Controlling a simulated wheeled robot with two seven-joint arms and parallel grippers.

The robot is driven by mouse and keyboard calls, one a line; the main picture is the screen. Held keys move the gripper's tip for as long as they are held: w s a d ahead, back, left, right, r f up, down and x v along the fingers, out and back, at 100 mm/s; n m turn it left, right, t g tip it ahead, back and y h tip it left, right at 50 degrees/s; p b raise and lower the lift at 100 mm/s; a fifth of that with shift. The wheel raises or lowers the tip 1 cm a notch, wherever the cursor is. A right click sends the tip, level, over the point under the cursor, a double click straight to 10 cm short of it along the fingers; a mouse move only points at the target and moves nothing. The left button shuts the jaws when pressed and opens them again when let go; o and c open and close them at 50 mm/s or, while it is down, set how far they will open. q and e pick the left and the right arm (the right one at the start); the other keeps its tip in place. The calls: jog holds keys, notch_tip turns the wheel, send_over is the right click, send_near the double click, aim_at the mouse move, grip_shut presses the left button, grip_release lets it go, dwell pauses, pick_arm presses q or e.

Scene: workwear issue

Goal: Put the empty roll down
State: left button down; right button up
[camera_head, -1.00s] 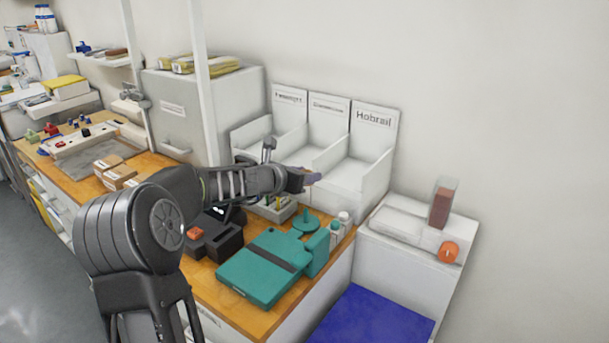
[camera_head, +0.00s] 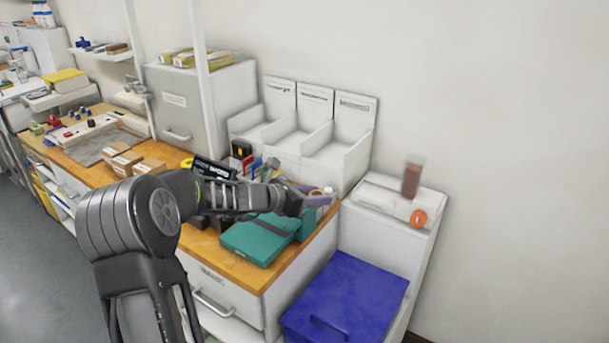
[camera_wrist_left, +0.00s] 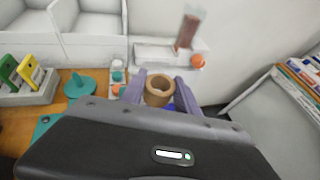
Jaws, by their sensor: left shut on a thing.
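The empty roll (camera_wrist_left: 159,88), a short brown cardboard tube with an open hollow middle, is held between the two purple-grey fingers of my left gripper (camera_wrist_left: 160,95) in the left wrist view. In the head view my left gripper (camera_head: 314,198) is over the right end of the wooden bench, just right of the teal case (camera_head: 255,240). The roll is mostly hidden by the fingers there. My right gripper is not in view.
A blue lidded bin (camera_head: 350,295) stands right of the bench, below the gripper. A white unit (camera_head: 385,200) with an orange knob (camera_head: 418,218) and a brown upright piece (camera_head: 411,180) is behind it. White compartments (camera_head: 338,150) line the wall; small bottles (camera_wrist_left: 118,72) stand nearby.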

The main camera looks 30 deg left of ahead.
pick_arm(q)
jog(key=s+d+f+m+g+h+b, duration=0.1)
jog(key=s+d+f+m+h+b, duration=0.1)
jog(key=s+d+f, duration=0.3)
jog(key=s+d+f+m+g+h+b, duration=0.2)
jog(key=s+d+f, duration=0.4)
jog(key=d+f, duration=0.3)
jog(key=s+d+f+m+g+h+b, duration=0.1)
jog(key=s+d+f+m+h+b, duration=0.2)
jog(key=d+f, duration=0.5)
jog(key=shift+s+f+g+b, duration=0.2)
jog(key=shift+s+f+b, duration=0.2)
jog(key=shift+s+f, duration=0.3)
jog(key=shift+s+f+g+b, duration=0.2)
jog(key=shift+s+f+b, duration=0.25)
jog(key=shift+f, duration=0.45)
jog(key=shift+s+d+f+m, duration=0.2)
jog(key=shift+s+d+m, duration=0.05)
jog(key=shift+s+m, duration=0.05)
jog(key=shift+a, duration=0.1)
